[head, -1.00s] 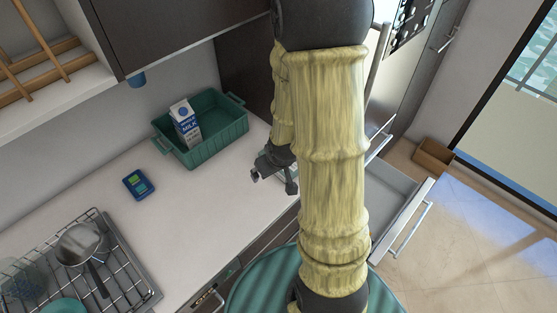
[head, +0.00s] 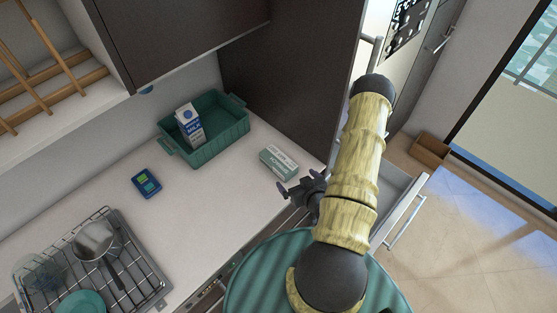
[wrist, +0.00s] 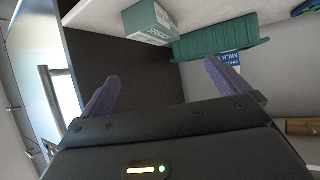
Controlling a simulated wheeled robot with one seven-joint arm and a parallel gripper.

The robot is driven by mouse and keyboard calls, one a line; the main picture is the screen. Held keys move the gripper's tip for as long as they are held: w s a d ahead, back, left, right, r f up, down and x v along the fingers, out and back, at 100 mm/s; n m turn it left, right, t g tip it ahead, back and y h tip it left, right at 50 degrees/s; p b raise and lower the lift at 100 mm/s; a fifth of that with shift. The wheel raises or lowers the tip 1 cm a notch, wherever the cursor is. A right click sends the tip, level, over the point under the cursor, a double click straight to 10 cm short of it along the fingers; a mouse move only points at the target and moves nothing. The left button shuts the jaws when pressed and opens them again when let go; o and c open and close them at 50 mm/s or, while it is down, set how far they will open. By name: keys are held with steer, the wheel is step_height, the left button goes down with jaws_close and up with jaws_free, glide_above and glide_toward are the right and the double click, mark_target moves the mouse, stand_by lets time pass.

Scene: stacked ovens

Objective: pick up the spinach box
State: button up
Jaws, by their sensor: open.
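A small green and white box (head: 279,163), which I take for the spinach box, lies on the counter right of the green basket; its lettering is too small to read. It also shows at the top of the wrist view (wrist: 148,22). My gripper (head: 296,182) is open and empty, apart from the box, on its near right side by the counter's front edge. In the wrist view the gripper's two purple-grey fingers (wrist: 161,75) are spread wide with nothing between them.
The green basket (head: 226,133) with a milk carton (head: 189,126) stands behind the box. A blue gadget (head: 146,182) and a dish rack (head: 148,283) with a pan are at left. A dark tall panel (head: 290,85) rises behind the box. An open drawer (head: 408,208) is at right.

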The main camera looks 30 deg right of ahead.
stand_by(0.4)
steer(key=b, duration=1.2)
glide_toward(279, 160)
steer(key=x, duration=0.3)
steer(key=shift+w+a+r, duration=0.1)
steer(key=shift+w+a, duration=0.05)
steer(key=shift+a, duration=0.05)
steer(key=shift+w+f, duration=0.2)
steer(key=shift+f, duration=0.05)
steer(key=p+x, duration=0.2)
steer(key=x, duration=0.2)
steer(key=shift+d+p, duration=0.15)
steer(key=shift+p, duration=0.25)
steer(key=shift+w+f, duration=0.35)
steer(key=shift+w, duration=0.15)
